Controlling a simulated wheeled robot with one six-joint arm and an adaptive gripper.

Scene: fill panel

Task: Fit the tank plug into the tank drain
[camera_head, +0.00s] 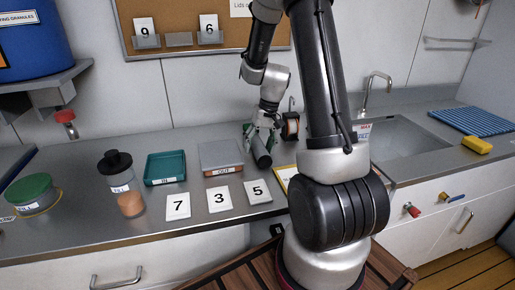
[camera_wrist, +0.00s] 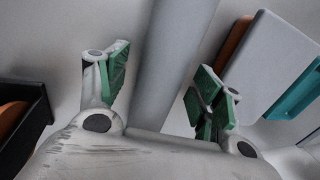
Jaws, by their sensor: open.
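My gripper (camera_head: 260,135) is low over the bench, with green finger pads apart around a dark grey cylinder (camera_head: 262,158). In the wrist view the cylinder (camera_wrist: 178,55) runs between the open fingers (camera_wrist: 162,85); the left pad stands clear of it, and contact on the right is unclear. I cannot tell whether this cylinder is the tank plug. A blue tank (camera_head: 35,45) sits on a shelf at upper left, with a red fitting (camera_head: 66,118) below. No open drain hole is clearly visible, so I cannot identify the tank drain.
A grey-topped OUT tray (camera_head: 221,152), a teal tray (camera_head: 165,163), a black-lidded jar (camera_head: 117,170) and a green-lidded tub (camera_head: 30,190) stand left of my gripper. Number cards (camera_head: 219,198) lie in front. An orange-and-black item (camera_head: 291,127) is close behind. The sink (camera_head: 400,140) is right.

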